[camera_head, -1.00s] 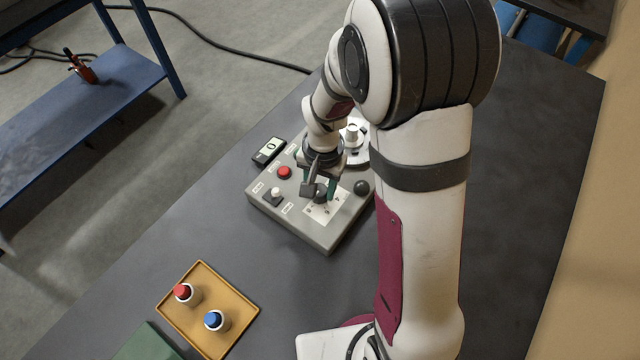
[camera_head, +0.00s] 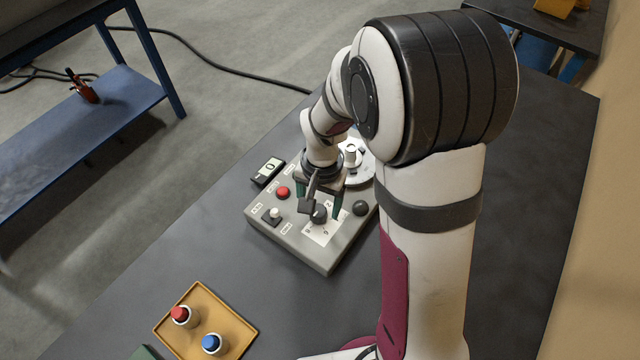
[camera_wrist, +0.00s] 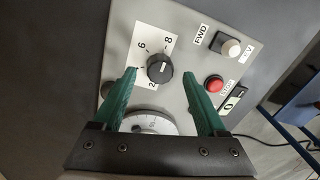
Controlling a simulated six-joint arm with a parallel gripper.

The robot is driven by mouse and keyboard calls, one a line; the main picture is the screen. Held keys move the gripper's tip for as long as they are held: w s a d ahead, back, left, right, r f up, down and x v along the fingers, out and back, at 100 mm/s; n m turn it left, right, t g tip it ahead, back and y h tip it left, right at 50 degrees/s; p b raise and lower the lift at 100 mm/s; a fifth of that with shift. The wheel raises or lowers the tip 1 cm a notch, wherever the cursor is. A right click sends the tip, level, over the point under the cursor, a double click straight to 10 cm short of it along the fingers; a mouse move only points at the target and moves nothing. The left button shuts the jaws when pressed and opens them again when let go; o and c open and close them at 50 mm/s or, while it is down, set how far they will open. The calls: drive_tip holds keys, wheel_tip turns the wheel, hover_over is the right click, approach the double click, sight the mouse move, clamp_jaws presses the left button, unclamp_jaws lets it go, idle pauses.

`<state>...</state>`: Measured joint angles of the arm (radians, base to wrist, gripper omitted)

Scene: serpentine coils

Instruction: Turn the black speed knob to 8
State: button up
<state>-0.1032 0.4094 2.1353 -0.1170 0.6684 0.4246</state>
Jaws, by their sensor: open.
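The black speed knob (camera_wrist: 159,69) sits on a white dial plate (camera_wrist: 140,60) on the grey control panel (camera_head: 318,260). In the wrist view the figures 2, 6 and 8 show around it. A short white mark shows on the knob's top; I cannot tell surely which figure it points to. My gripper (camera_wrist: 159,74) is open, its green fingers on either side of the knob in that view, with no visible contact. In the head view my gripper (camera_head: 319,198) is over the panel beside the knob (camera_head: 319,214), and hides part of the dial.
On the panel are a red button (camera_head: 283,191), a white-topped switch (camera_head: 275,213) and a dark round knob (camera_head: 360,208). A small display (camera_head: 268,171) and a round white dial (camera_head: 358,165) stand behind. A yellow tray (camera_head: 240,344) holds red-capped and blue-capped bottles at front left.

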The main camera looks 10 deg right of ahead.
sight(322, 211)
wheel_tip(322, 211, up, 14)
drive_tip(key=shift+s+d, duration=0.15)
drive_tip(key=shift+d, duration=0.1)
drive_tip(key=s+y, duration=0.1)
drive_tip(key=s, duration=1.9)
drive_tip(key=shift+f+n, duration=0.3)
drive_tip(key=shift+d, duration=0.1)
